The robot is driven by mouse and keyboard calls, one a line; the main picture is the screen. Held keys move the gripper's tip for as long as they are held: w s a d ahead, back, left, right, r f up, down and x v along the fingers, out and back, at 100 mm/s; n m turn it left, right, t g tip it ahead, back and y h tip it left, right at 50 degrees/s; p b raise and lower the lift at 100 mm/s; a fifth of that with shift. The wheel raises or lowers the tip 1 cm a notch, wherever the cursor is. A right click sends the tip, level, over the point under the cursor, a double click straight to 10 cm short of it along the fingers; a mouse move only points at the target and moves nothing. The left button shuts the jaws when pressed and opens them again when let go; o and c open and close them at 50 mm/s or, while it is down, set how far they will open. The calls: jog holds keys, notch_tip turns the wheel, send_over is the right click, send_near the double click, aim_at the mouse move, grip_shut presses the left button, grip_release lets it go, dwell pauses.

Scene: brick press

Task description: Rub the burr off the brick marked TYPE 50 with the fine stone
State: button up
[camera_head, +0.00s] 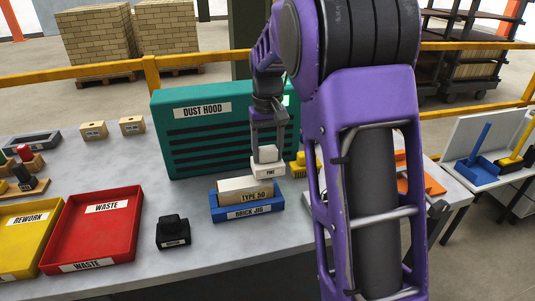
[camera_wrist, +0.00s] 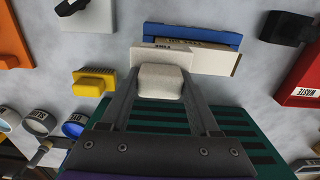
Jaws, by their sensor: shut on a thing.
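The pale brick marked TYPE 50 (camera_head: 238,187) sits in the blue brick jig (camera_head: 248,211) on the grey bench. My gripper (camera_head: 268,152) is shut on the knob of the white fine stone (camera_head: 268,170), whose label reads FINE. The stone is at the back right of the brick in the head view. In the wrist view the stone (camera_wrist: 150,55) covers part of the brick (camera_wrist: 215,63), with the jig (camera_wrist: 190,33) beyond. I cannot tell whether stone and brick touch. I cannot make out the burr. My gripper also shows in the wrist view (camera_wrist: 160,88).
The green dust hood (camera_head: 215,135) stands close behind my gripper. A black block (camera_head: 173,231) is left of the jig. The red waste tray (camera_head: 95,225) and yellow rework tray (camera_head: 28,230) lie further left.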

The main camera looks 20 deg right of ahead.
jog(key=shift+r+p, duration=1.95)
jog(key=shift+r, duration=0.9)
jog(key=shift+a, duration=0.15)
